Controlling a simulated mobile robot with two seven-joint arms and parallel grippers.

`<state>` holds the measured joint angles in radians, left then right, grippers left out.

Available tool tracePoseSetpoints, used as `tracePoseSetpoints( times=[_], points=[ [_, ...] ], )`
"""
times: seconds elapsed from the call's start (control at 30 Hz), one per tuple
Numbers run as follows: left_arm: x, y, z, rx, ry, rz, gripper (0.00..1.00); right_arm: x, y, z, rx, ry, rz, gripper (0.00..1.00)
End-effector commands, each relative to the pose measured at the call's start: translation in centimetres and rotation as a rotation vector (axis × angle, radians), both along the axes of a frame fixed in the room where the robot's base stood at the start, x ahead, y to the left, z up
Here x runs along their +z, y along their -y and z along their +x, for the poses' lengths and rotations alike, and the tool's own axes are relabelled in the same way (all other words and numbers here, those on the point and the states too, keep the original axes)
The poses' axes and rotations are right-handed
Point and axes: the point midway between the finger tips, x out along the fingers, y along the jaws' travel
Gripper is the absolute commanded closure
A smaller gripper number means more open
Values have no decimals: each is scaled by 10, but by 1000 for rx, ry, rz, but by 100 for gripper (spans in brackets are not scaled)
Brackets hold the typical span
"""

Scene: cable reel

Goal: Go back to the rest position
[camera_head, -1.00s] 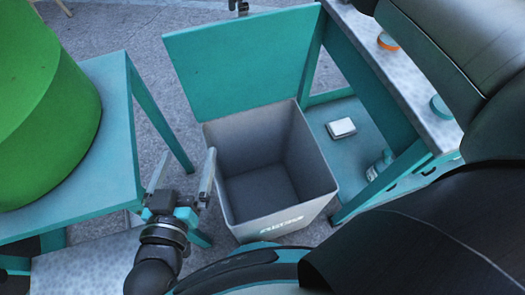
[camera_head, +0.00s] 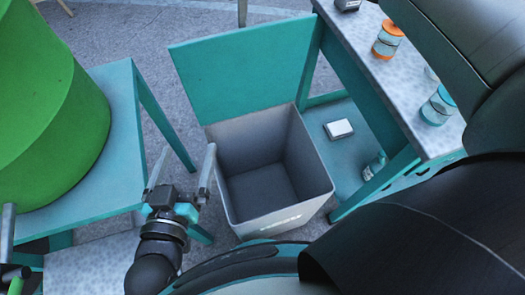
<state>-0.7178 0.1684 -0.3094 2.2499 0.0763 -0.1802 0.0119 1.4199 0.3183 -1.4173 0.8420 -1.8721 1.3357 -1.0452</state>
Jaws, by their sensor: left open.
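My left gripper (camera_head: 183,172) is at the lower left of the head view, pointing up the picture. Its two fingers are wide apart with nothing between them. It shows just left of the open grey bin (camera_head: 248,223); I cannot tell the gap in depth. The bin looks empty inside. My right gripper is out of the picture; a large dark arm part of mine covers the right and lower right.
A big green round object (camera_head: 45,115) stands on the teal table (camera_head: 125,150) at left. A teal panel (camera_head: 243,70) rises behind the bin. The workbench (camera_head: 365,45) at right carries an orange-lidded jar (camera_head: 387,42) and a blue-lidded jar (camera_head: 437,106). A white box (camera_head: 339,129) lies on its lower shelf.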

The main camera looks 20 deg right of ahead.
Motion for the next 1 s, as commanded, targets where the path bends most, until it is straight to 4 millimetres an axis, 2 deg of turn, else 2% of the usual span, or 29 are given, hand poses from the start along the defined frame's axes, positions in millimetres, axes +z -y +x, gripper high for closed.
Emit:
tracePoseSetpoints(
  times=[0.03,0.13,0.73,0.87,1.0],
  points=[
    [5,0,0,0,0,0,0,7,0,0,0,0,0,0],
    [8,0,0,0,0,0,0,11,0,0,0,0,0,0],
    [9,0,0,0,0,0,0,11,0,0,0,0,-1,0],
    [19,0,0,0,0,0,0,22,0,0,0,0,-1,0],
    [41,0,0,0,0,0,0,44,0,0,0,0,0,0]
  ],
)
